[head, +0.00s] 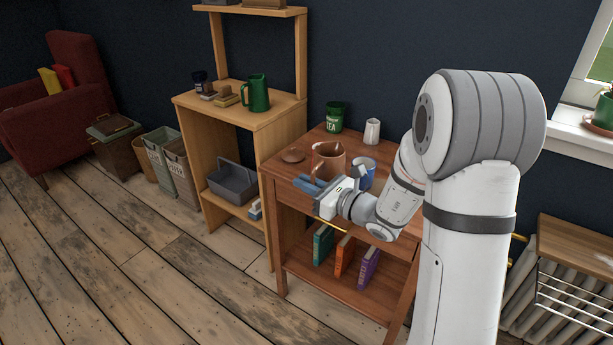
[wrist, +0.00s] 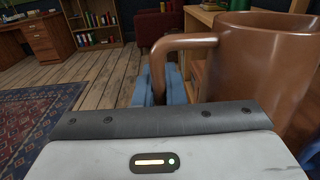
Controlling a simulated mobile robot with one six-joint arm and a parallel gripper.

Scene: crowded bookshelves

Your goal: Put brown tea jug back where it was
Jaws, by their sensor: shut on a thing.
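The brown tea jug (head: 328,160) is upright at the left part of the reddish-brown side table (head: 290,172) in the head view. I cannot tell whether its base touches the tabletop. In the wrist view the jug (wrist: 262,60) fills the upper right, its handle curving down to the left. My gripper (head: 308,186) is at the jug's near side, at the table's front edge. Its blue fingers (wrist: 165,88) are shut on the handle in the wrist view. The jug's lower part is partly hidden by my gripper.
A brown lid-like disc (head: 293,155) lies left of the jug. A green TEA tin (head: 335,117), a white jug (head: 372,131) and a blue mug (head: 364,172) stand behind and right. Books (head: 344,255) stand on the lower shelf. A light-wood shelf (head: 250,122) adjoins on the left.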

